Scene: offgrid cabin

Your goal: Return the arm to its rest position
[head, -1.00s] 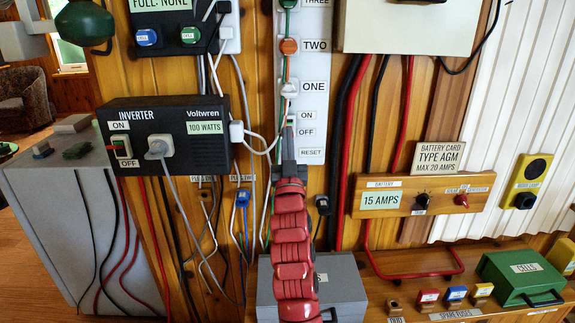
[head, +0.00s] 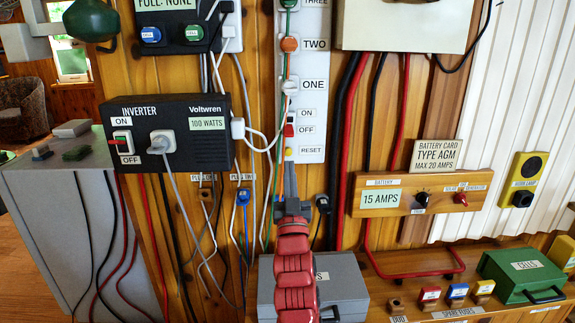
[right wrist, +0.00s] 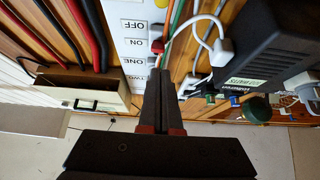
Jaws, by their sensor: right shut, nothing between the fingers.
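My right arm, red and segmented, comes up from the bottom centre of the head view. Its dark gripper (head: 290,170) is shut and empty, just below the white switch strip (head: 311,105). The strip carries labels ONE, TWO, ON, OFF and RESET, a red switch (head: 289,130) and a yellow button (head: 289,151). In the right wrist view the shut gripper (right wrist: 161,72) points toward the strip (right wrist: 134,45), with the red switch (right wrist: 158,46) close to its tips. Whether it touches anything there is unclear. My left gripper is not in view.
The black inverter (head: 170,135) with its white plug is at left, above a grey cabinet (head: 80,230). A wooden battery panel (head: 390,195) is at right. A grey box (head: 340,280) sits behind my arm. Green box (head: 520,275) and fuses stand on the lower right shelf. Cables hang around.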

